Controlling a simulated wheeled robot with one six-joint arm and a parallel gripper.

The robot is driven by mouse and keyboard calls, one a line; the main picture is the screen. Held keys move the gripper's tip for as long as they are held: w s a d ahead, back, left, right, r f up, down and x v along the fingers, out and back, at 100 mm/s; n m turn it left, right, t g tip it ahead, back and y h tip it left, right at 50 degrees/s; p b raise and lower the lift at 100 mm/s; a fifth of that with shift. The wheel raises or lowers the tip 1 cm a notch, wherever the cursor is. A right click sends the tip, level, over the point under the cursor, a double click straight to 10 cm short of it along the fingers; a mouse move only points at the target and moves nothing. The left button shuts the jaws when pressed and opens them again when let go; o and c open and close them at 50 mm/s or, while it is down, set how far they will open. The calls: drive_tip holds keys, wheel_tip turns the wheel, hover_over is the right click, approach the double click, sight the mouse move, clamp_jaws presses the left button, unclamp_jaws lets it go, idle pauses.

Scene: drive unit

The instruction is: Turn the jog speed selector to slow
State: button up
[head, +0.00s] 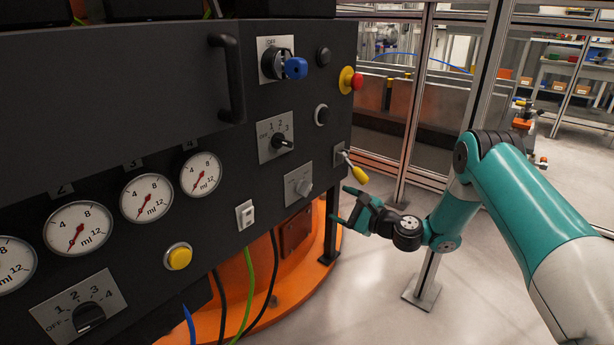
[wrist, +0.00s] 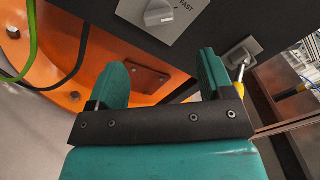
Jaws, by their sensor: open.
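The jog speed selector (head: 304,187) is a light grey knob on a grey plate at the lower right of the dark panel. In the wrist view the knob (wrist: 159,13) is at the top, with the word FAST on the plate to its right; the rest of the plate is cut off. My gripper (head: 337,205) is open and empty, to the right of and a little below the selector in the head view. In the wrist view its two teal fingers (wrist: 164,80) stand apart below the knob, touching nothing that I can see.
A yellow-tipped lever (head: 356,173) sticks out right of the selector, close to my gripper. A white socket plate (head: 245,214) is to the left. Above are a 1-2-3 rotary switch (head: 282,143) and a red emergency button (head: 356,82).

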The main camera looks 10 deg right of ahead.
sight(309, 191)
drive_tip(key=b+x, duration=0.1)
drive_tip(key=x, duration=1)
drive_tip(key=shift+a+f, duration=0.15)
drive_tip(key=shift+a, duration=0.1)
drive_tip(key=shift+w+a, duration=0.3)
drive_tip(key=shift+w, duration=0.2)
drive_tip(key=c, duration=0.9)
